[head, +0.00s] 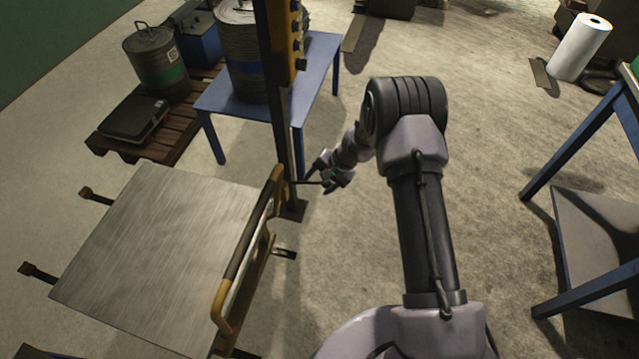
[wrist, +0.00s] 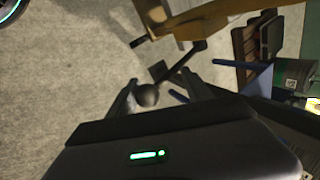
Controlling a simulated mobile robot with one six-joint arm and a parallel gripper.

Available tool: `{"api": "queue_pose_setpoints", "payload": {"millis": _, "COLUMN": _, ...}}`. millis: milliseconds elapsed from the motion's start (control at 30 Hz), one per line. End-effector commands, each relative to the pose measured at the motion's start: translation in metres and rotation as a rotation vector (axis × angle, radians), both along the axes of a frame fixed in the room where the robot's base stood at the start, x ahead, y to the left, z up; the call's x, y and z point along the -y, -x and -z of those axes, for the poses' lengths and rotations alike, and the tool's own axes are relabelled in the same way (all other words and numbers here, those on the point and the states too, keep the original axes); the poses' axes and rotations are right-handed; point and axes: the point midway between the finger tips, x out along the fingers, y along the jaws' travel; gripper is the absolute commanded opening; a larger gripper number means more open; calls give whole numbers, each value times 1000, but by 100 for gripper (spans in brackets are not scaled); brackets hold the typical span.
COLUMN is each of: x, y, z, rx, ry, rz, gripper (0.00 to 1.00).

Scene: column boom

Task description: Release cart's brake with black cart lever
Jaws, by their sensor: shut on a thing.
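The cart (head: 150,250) stands at the lower left in the head view, with a grey metal top and a yellow handle frame (head: 228,285) on its right side. The black cart lever (head: 306,183) reaches right from the cart's far right corner. In the wrist view the lever (wrist: 183,63) is a dark rod with a round knob (wrist: 147,96) at its end. My gripper (head: 325,178) is at the lever's outer end. Its fingers (wrist: 158,92) are shut on the knob, one on each side. Part of the lever's base is hidden by the yellow frame.
A column with a yellow button box (head: 285,45) rises behind the lever. A blue table (head: 320,55) carries a large drum (head: 240,50). A pallet (head: 165,145) lies at the back left. A blue-legged bench (head: 590,125) stands right. Floor between is clear.

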Motion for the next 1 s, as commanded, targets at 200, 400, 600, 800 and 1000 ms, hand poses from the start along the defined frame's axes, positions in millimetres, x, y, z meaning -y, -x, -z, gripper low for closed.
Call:
{"api": "queue_pose_setpoints", "payload": {"millis": 200, "x": 1, "y": 8, "z": 9, "rx": -14, "ry": 9, "rz": -11, "gripper": 57}}
{"api": "queue_pose_setpoints", "payload": {"millis": 400, "x": 1, "y": 7, "z": 9, "rx": -14, "ry": 8, "rz": -9, "gripper": 50}}
{"api": "queue_pose_setpoints", "payload": {"millis": 600, "x": 8, "y": 9, "z": -10, "rx": -13, "ry": 7, "rz": -6, "gripper": 50}}
{"api": "queue_pose_setpoints", "payload": {"millis": 800, "x": 27, "y": 17, "z": -59, "rx": -6, "ry": 4, "rz": -4, "gripper": 50}}
{"api": "queue_pose_setpoints", "payload": {"millis": 1000, "x": 51, "y": 27, "z": -114, "rx": -2, "ry": 4, "rz": -3, "gripper": 50}}
